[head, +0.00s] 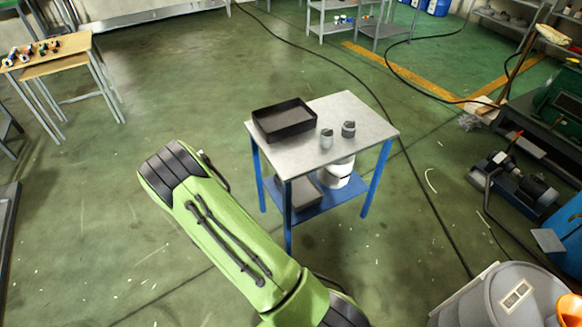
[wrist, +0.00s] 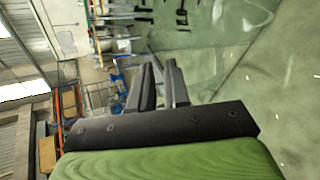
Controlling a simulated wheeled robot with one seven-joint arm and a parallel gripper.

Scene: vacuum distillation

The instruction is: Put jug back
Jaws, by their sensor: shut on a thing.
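My gripper (wrist: 160,68) shows in the wrist view with its two dark fingers close together. A clear, glass-like shape with pale curved edges, seemingly the jug (wrist: 222,22), lies just beyond the fingertips at the upper right. Its outline is faint against the green floor, and I cannot make out a handle or whether it is tilted. In the head view my green arm reaches up from the bottom middle, and the gripper and what it holds are hidden.
A metal-topped table (head: 353,112) with blue legs holds a black tray (head: 284,120) and two small grey pieces. A white container (head: 338,173) stands on its lower shelf. A grey drum (head: 508,300) is at bottom right. Open floor surrounds the table.

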